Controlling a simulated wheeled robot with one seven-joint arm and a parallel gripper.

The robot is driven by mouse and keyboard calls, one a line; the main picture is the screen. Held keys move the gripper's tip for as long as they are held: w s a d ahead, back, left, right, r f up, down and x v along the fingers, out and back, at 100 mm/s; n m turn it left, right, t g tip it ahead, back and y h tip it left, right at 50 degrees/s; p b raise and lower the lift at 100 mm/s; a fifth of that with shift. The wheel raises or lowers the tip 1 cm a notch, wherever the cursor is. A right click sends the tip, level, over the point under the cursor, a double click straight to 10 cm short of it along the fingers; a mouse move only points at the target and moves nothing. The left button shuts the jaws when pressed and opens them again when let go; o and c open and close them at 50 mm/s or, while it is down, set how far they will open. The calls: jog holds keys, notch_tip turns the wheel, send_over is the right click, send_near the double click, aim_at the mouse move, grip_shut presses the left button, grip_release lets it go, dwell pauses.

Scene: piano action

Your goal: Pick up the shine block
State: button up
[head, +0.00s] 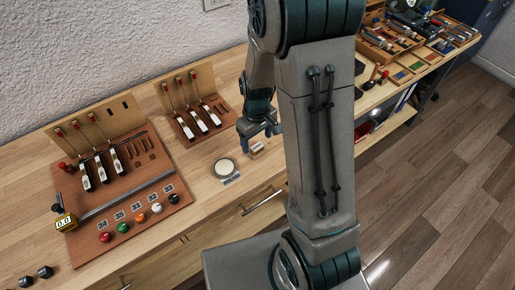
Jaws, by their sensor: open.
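My gripper (260,136) is open above the bench, its fingers pointing down. A small pale block (257,148) lies on the bench just below and in front of the fingertips; it may be the shine block, but it is too small to be sure. I see a gap between the fingers and this block, though I cannot tell how high they are above it. A round cream disc (225,167) with a dark rim lies to its left, with a small label (231,180) in front of it.
A brown board (125,225) with piano keys, coloured knobs and numbered labels fills the left of the bench (205,222). A second key board (196,112) stands behind the disc. Tool trays (390,42) sit at the far right. My arm hides part of the bench.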

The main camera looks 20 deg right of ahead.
aim_at(257, 146)
jog(key=shift+s+f, duration=0.15)
jog(key=shift+f, duration=1.75)
jog(key=shift+a, duration=0.1)
jog(key=c, duration=1.1)
jog(key=shift+o, duration=0.2)
jog(key=shift+r, duration=0.1)
jog(key=shift+r, duration=0.8)
notch_tip(257, 146, up, 3)
jog(key=shift+f, duration=0.2)
jog(key=s+d+r+b, duration=0.2)
jog(key=s+d+r, duration=0.4)
jog(key=s, duration=0.4)
jog(key=shift+d+r, duration=0.15)
jog(key=shift+r, duration=0.15)
jog(key=shift+o, duration=0.5)
jog(key=shift+w, duration=0.1)
